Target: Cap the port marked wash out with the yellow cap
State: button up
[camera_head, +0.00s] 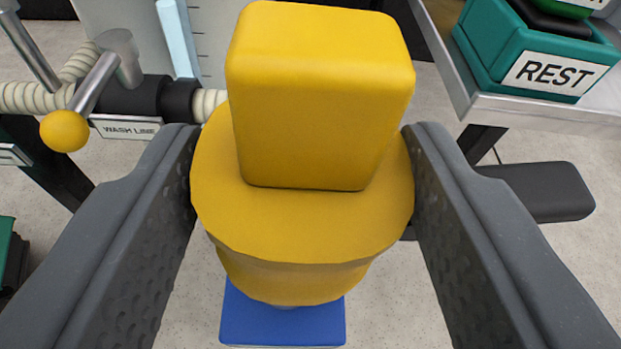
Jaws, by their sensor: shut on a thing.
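The yellow cap (302,215) fills the middle of the view, with a square grip block on top of a round flanged body. My gripper (302,185) is shut on it, one dark finger on each side of the flange. The cap is seen from above and hides what lies directly behind it. A blue block (282,320) shows just below the cap; I cannot tell whether the two touch. No port marked wash out is readable in this view.
At left, a ribbed hose line with a plate reading WASH LINE (127,128) has a lever with a yellow ball knob (64,131). At upper right, a teal holder marked REST (553,73) stands on a metal shelf (600,116). A dark padded bar (540,191) lies below it.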

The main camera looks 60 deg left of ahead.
jog(key=shift+f+b, duration=1.4)
jog(key=shift+f, duration=1.65)
jog(key=o, duration=1.1)
jog(key=p+v, duration=0.3)
jog(key=v, duration=1)
jog(key=shift+s+d+r+p, duration=0.1)
jog(key=shift+d+p, duration=0.3)
